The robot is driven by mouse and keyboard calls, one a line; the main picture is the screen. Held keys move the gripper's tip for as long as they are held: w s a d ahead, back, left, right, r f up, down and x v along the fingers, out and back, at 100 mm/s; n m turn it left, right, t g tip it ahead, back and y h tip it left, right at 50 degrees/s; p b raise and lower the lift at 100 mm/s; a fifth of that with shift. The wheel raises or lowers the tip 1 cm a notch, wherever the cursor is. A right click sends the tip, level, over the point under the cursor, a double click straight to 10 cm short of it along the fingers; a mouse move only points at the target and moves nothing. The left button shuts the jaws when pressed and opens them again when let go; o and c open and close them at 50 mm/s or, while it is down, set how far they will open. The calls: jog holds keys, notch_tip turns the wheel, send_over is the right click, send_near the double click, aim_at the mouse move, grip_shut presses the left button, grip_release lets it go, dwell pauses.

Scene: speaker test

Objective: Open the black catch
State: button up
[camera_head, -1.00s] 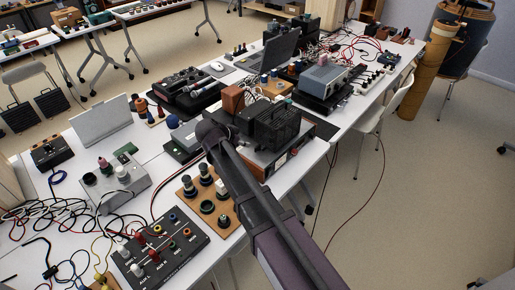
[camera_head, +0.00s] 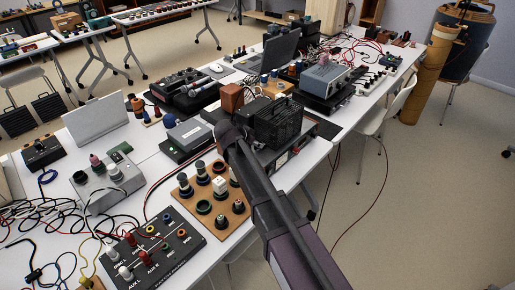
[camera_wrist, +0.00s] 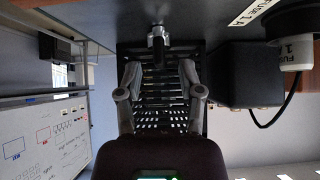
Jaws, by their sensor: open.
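A black catch (camera_wrist: 158,54) with a pale metal fitting (camera_wrist: 155,33) shows at the top middle of the wrist view, in front of a black slotted housing (camera_wrist: 150,95). My gripper (camera_wrist: 159,68) is open, with one grey finger on each side of the catch. The fingers look apart from it, and nothing is held. In the head view a black vented box (camera_head: 278,122) stands on the table beside the end of my arm. My gripper and the catch cannot be made out there.
A dark box (camera_wrist: 247,75) and a white fuse-labelled part with a black cable (camera_wrist: 290,50) lie right of my gripper in the wrist view. A wooden board with several knobs (camera_head: 212,200) and a dark jack panel (camera_head: 155,248) stand nearer. Open floor (camera_head: 400,220) lies at right.

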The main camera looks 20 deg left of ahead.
jog(key=shift+b+x, duration=0.45)
jog(key=shift+x, duration=0.5)
jog(key=shift+c, duration=0.2)
grip_shut()
